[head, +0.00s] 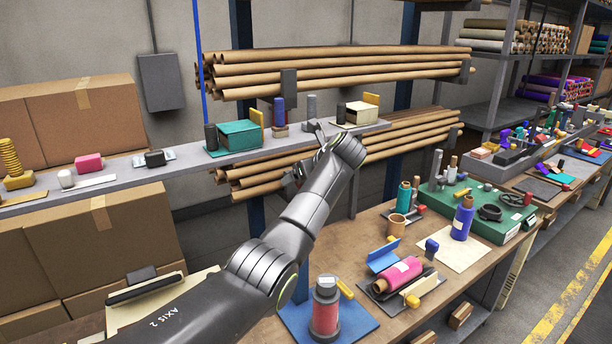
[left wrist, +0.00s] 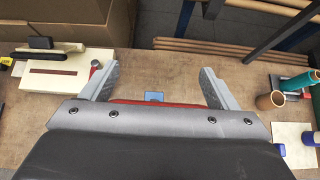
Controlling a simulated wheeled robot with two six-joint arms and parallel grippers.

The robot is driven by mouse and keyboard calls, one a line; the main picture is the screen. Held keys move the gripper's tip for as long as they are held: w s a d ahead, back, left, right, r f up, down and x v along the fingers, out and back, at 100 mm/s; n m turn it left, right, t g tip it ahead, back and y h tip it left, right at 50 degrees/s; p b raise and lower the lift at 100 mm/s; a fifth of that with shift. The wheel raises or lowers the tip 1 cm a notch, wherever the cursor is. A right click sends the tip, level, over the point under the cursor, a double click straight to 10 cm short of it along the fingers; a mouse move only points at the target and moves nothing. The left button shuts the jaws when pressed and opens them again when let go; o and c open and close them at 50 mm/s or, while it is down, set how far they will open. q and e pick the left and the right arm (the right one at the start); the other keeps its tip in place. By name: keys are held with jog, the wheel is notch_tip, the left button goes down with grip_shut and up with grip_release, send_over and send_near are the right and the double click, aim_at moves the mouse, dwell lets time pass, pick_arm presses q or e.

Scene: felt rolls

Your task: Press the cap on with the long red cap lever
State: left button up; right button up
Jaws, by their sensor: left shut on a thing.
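My left gripper (left wrist: 160,82) has its two pale fingers well apart in the left wrist view. A red bar (left wrist: 150,102), which I take for the red cap lever, shows between them, held, with its lower part hidden by the gripper body. A small blue piece (left wrist: 154,96) shows just beyond it. In the head view my wrist hides most of the jaws and the held bar. My right gripper is not in view.
A cream block (left wrist: 85,62) with a dark bar (left wrist: 38,43) lies at the left. A brown cup (head: 397,226) and teal spool (head: 404,197) stand right of my arm. A pink roll (head: 398,274) is nearer. A loaded grey shelf (head: 115,172) runs behind.

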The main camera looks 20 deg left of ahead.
pick_arm(q)
jog(key=shift+s+a+f, duration=0.1)
jog(key=shift+f, duration=0.45)
jog(key=o, duration=1.3)
jog(key=shift+a, duration=0.1)
jog(key=s+d+r+p, duration=0.2)
jog(key=d+r+p, duration=0.1)
jog(key=r, duration=1.7)
jog(key=shift+s+d, duration=0.1)
dwell(0.4)
